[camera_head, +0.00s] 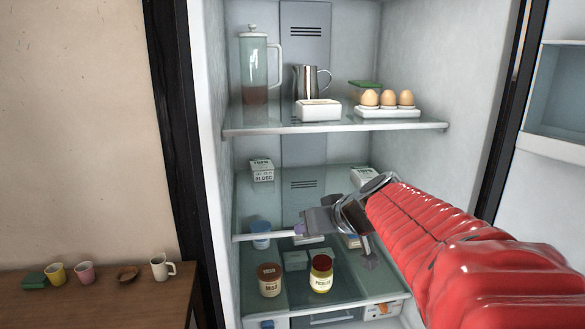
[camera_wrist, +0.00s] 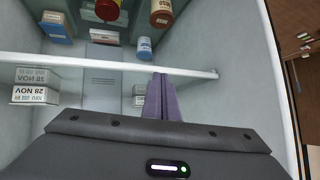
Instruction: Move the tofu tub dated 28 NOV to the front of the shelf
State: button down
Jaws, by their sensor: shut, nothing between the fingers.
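The tofu tub marked 28 NOV (camera_wrist: 34,96) is a pale box at the left of the wrist view, which is upside down. Its mirror image shows in the glass. In the head view, a partly hidden pale tub (camera_head: 363,174) stands at the back right of the middle shelf; its date cannot be read there. A tofu tub marked 31 DEC (camera_head: 262,170) stands at the back left. A small tub (camera_wrist: 139,96) shows beside my fingers in the wrist view.
The middle shelf (camera_head: 310,190) is mostly bare glass. The upper shelf (camera_head: 290,128) holds a pitcher (camera_head: 254,68) and eggs (camera_head: 388,99). Fridge walls bound both sides.

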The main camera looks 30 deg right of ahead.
jog(key=w+d+r, duration=0.1)
jog(key=d, duration=0.3)
jog(key=w+d+m+t+h, duration=0.1)
jog(key=d, duration=0.4)
jog(key=w+d+r+t+h, duration=0.1)
jog(key=d, duration=0.4)
jog(key=shift+w+r, duration=0.15)
jog(key=shift+r, duration=0.15)
jog(key=d+h, duration=0.1)
jog(key=d, duration=0.3)
jog(key=d+r+m+h, duration=0.1)
jog(key=d, duration=0.3)
jog(key=d+t+h, duration=0.1)
jog(key=d, duration=0.4)
jog(key=shift+s+r+m, duration=0.2)
jog(key=shift+s+m, duration=0.1)
jog(key=shift+s, duration=0.1)
